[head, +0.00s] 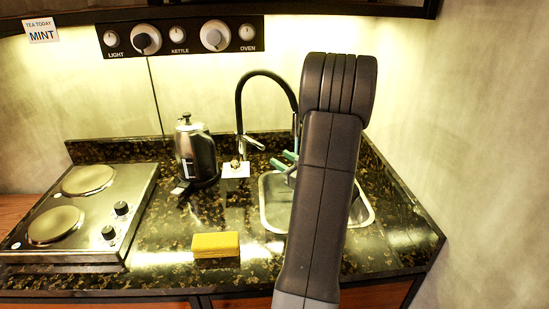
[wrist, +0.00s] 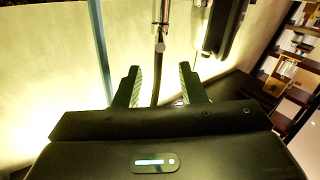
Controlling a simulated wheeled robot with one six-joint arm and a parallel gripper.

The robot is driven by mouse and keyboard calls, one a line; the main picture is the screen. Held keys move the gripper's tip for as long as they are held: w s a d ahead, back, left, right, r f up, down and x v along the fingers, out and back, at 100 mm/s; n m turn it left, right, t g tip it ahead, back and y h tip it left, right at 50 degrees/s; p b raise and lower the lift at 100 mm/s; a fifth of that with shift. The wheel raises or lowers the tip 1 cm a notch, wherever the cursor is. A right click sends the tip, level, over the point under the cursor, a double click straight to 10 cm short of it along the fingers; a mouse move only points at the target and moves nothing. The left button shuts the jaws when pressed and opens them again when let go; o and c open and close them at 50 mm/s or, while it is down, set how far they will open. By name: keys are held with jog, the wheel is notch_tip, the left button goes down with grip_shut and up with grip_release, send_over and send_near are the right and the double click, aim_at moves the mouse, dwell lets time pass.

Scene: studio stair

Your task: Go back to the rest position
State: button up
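My arm rises in the front right of the head view and hides part of the sink. My gripper (head: 282,160) shows only partly, as greenish fingers left of the arm, over the sink's back left edge. In the wrist view, the two fingers of my gripper (wrist: 160,74) stand apart with nothing clearly held. The black hose tap (head: 240,105) stands just left of the fingers in the head view. A dark thin tube, likely the tap hose (wrist: 157,75), shows between the fingers in the wrist view; I cannot tell its depth.
The steel sink (head: 365,212) is set in the dark speckled counter (head: 180,245). A kettle (head: 196,155), a yellow sponge or box (head: 216,245) and a two-plate hob (head: 85,210) are to the left. A knob panel (head: 180,38) hangs above. Walls stand behind and right.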

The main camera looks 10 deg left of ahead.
aim_at(256, 142)
jog(key=shift+s+d, duration=0.25)
jog(key=shift+s, duration=0.05)
jog(key=shift+w, duration=0.1)
jog(key=p+x, duration=0.3)
jog(key=x, duration=1)
jog(key=shift+w+a, duration=0.3)
jog(key=shift+p, duration=0.3)
jog(key=shift+s+d+f, duration=0.1)
